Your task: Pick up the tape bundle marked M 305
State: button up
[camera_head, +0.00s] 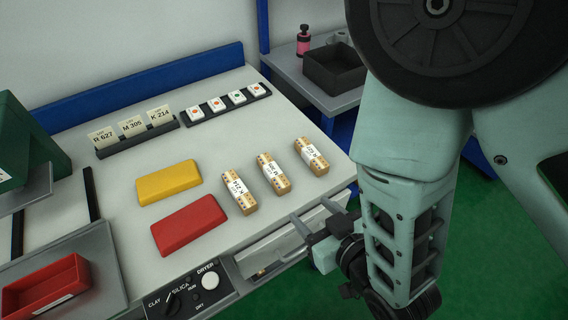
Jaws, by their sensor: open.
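Three tan tape bundles with white labels lie in a slanting row on the pale worktop. The middle bundle (273,174) carries a label that seems to read M 305. The left bundle (240,191) seems to read K 214, and the label on the right one (311,157) is hard to read. My gripper (314,215) is open and empty near the worktop's front edge, to the lower right of the bundles and apart from them. My arm covers the right side of the view.
Yellow (169,182) and red (188,224) blocks lie left of the bundles. Behind stand a card holder (137,140) and a dark strip of white tiles (228,105). A dryer control panel (190,290) is at the front. A red tray (48,287) sits lower left.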

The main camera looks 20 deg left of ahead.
aim_at(279, 178)
jog(key=p+x, duration=0.1)
jog(key=x, duration=1.6)
jog(key=shift+w+r, duration=0.1)
jog(key=shift+r, duration=0.05)
jog(key=c, duration=1.1)
